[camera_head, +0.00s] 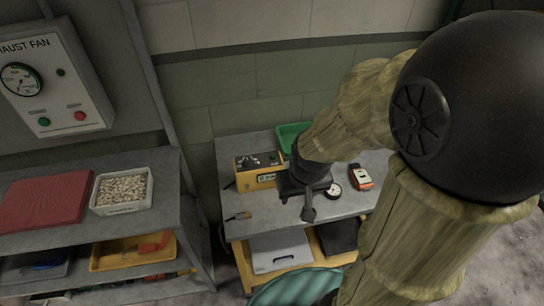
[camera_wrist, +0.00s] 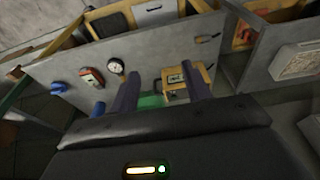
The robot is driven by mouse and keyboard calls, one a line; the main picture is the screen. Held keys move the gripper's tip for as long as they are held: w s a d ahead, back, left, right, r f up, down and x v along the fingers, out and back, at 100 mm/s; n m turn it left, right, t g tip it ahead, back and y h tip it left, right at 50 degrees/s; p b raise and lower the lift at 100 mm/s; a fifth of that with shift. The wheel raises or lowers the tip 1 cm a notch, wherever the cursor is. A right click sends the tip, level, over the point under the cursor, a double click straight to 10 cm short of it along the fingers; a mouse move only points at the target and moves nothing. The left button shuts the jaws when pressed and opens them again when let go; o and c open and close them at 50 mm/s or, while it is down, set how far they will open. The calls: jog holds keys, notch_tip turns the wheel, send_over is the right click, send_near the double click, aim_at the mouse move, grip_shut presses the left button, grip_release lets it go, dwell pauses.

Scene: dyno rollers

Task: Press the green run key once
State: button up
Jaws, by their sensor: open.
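The exhaust fan panel (camera_head: 55,80) is a pale box on the wall at the upper left of the head view. It has a round gauge, a green key (camera_head: 44,121) at its lower left and a red key (camera_head: 80,116) to the right. My gripper (camera_head: 308,205) is over the grey trolley, well to the right of the panel and apart from it. In the wrist view my gripper (camera_wrist: 160,74) shows two spread fingers with nothing held between them. I cannot make out the green key in the wrist view.
The trolley top (camera_head: 235,205) holds a yellow meter box (camera_head: 250,170), a red device (camera_head: 361,178), a round gauge (camera_head: 333,190) and a green tray (camera_head: 288,135). Below the panel, a bench holds a red mat (camera_head: 45,195) and a pellet tub (camera_head: 122,190). A shelf post stands between.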

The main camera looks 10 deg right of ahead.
jog(key=shift+c, duration=0.2)
grip_shut()
dwell(1.4)
